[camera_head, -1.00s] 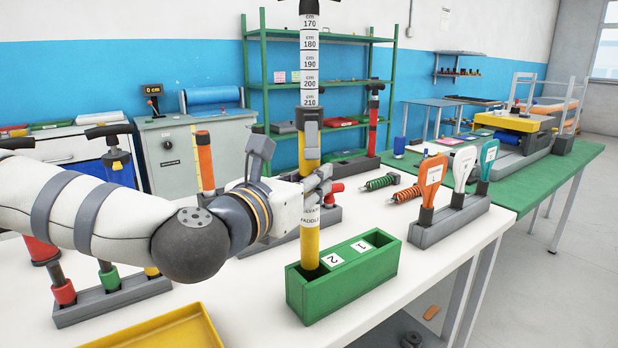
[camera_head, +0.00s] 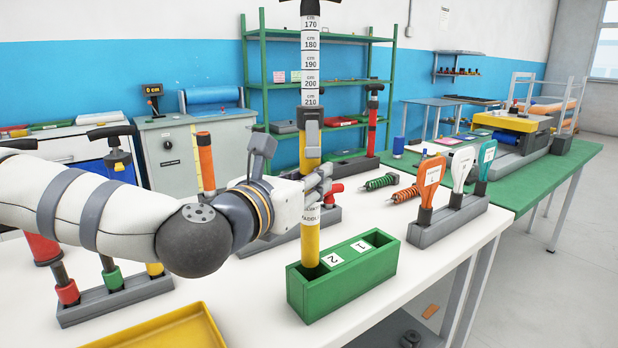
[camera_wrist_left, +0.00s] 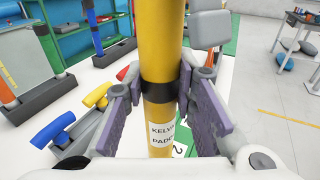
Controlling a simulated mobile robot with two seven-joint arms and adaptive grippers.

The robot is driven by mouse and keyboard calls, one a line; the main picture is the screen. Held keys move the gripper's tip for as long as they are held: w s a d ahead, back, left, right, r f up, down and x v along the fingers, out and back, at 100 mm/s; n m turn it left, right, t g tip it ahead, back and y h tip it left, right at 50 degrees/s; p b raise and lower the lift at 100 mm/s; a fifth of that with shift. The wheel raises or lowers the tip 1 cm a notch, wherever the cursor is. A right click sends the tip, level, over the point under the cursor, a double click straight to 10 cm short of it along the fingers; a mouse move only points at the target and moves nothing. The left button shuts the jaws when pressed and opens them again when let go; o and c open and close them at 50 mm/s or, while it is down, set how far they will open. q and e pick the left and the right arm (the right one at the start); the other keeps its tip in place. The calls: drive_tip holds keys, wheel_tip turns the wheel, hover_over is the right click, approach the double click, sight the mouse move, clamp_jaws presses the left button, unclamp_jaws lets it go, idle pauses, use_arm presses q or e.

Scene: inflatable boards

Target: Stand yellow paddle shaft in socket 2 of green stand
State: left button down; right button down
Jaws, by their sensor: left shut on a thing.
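The yellow paddle shaft (camera_head: 306,240) stands about upright in the head view, with a white cm scale on its upper part. My left gripper (camera_head: 318,192) is shut on it, above the green stand (camera_head: 345,290). In the left wrist view the yellow shaft (camera_wrist_left: 160,105) runs between the two finger pads, with a black band and a label on it. The shaft's lower end goes into the left opening of the green stand, beside the label 2 (camera_head: 332,260). How deep it sits is hidden by the stand's wall. The opening by label 1 (camera_head: 361,246) looks empty. My right gripper is not in view.
A grey rack (camera_head: 448,222) with orange, white and teal handled tools stands to the right. Another grey rack (camera_head: 115,303) and a yellow tray (camera_head: 165,332) lie to the left. Two coil springs (camera_head: 392,188) lie behind. White table (camera_head: 250,300) is bare around the stand.

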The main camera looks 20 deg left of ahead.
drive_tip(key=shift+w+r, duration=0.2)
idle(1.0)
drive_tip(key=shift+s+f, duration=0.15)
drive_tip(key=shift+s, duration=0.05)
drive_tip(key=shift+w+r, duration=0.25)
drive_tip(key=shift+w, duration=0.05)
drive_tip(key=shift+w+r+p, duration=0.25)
drive_tip(key=shift+p, duration=0.15)
idle(1.6)
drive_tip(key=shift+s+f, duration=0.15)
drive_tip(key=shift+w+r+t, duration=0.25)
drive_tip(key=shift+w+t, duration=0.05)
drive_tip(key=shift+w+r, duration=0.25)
idle(1.0)
